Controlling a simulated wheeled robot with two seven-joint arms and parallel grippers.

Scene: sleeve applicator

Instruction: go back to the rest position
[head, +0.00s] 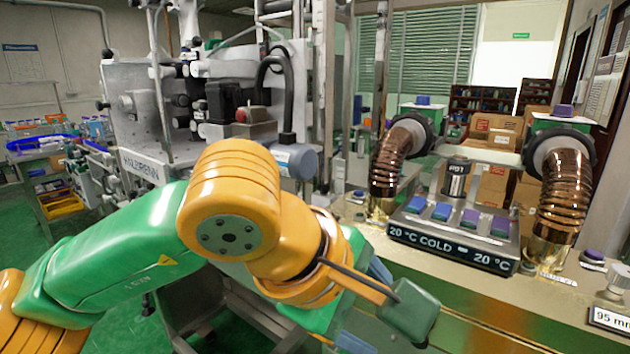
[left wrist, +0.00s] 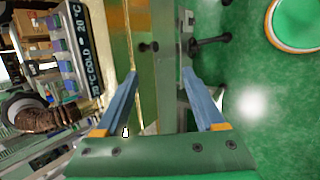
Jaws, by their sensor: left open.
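My left arm comes in from the left of the head view, green with orange joints, and crosses the middle. My left gripper (left wrist: 160,78) shows in the left wrist view as two blue fingers set well apart with nothing between them. It is open and empty, beside the edge of the bench (left wrist: 143,60). In the head view the gripper is mostly hidden behind my orange wrist. My right gripper is in neither view.
The bench (head: 460,300) on the right holds a cold display unit (head: 450,248) with coloured blocks, between two coppery ribbed hoses (head: 562,195). A large grey machine (head: 135,125) stands behind my arm. Green floor (head: 130,325) is open at lower left.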

